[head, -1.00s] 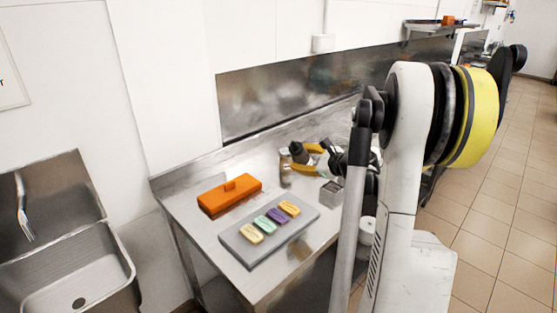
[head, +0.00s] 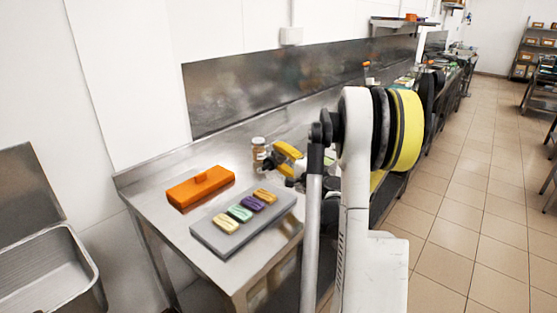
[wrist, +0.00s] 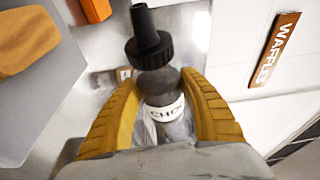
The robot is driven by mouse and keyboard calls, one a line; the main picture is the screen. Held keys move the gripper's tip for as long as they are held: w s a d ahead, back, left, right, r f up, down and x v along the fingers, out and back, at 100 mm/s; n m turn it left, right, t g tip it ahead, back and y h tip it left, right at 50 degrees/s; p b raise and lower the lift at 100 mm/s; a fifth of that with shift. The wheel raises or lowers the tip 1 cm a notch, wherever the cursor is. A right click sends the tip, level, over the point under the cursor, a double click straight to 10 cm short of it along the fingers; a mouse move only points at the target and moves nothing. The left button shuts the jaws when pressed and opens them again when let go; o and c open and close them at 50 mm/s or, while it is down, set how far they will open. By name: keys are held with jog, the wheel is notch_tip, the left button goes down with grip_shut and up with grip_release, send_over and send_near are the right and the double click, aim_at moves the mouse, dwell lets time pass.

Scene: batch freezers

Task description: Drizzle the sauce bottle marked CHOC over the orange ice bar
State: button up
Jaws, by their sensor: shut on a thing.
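My gripper (wrist: 160,105) is shut on the sauce bottle (wrist: 165,90), one yellow finger on each side. Its white label shows part of the word CHOC, and its black nozzle (wrist: 146,35) points away from my palm. In the head view my gripper (head: 288,152) is above the bench, to the upper right of the orange ice bar (head: 265,195). That bar lies at the far right end of a row on a grey slab (head: 215,240). In the wrist view the bar (wrist: 25,38) is left of the nozzle, apart from it. I see no sauce on it.
Cream (head: 225,223), mint (head: 240,213) and purple (head: 252,203) bars share the slab. An orange lidded box (head: 200,187) lies behind it. A jar (head: 259,152) stands close behind the bottle's nozzle. A sink (head: 45,270) is at left; a WAFFLES label (wrist: 274,50) shows at right.

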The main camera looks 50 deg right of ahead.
aim_at(276, 151)
jog(key=shift+f+n+t+b, duration=0.5)
jog(key=shift+f+n+b, duration=0.4)
jog(key=shift+n, duration=0.3)
jog(key=r+n, duration=0.1)
jog(key=n, duration=0.1)
jog(key=a+r+n+t+y, duration=0.1)
jog(key=n, duration=0.1)
jog(key=a+r+n, duration=0.1)
jog(key=r, duration=0.1)
jog(key=shift+s+r+n+t+b, duration=0.1)
jog(key=shift+s+n+t+b, duration=0.15)
jog(key=shift+n+t+b, duration=0.15)
jog(key=m+g, duration=0.1)
jog(key=m, duration=0.2)
jog(key=shift+r+h+p, duration=0.1)
jog(key=shift+h+p, duration=0.2)
jog(key=shift+p, duration=0.1)
jog(key=shift+m, duration=0.8)
jog(key=shift+g, duration=0.3)
jog(key=shift+r+m+p, duration=0.5)
jog(key=shift+m+p, duration=0.3)
jog(key=shift+p, duration=0.2)
jog(key=shift+r+m+g+p, duration=0.6)
jog(key=shift+m+g+p, duration=0.1)
jog(key=shift+m+p, duration=0.45)
jog(key=shift+m, duration=0.25)
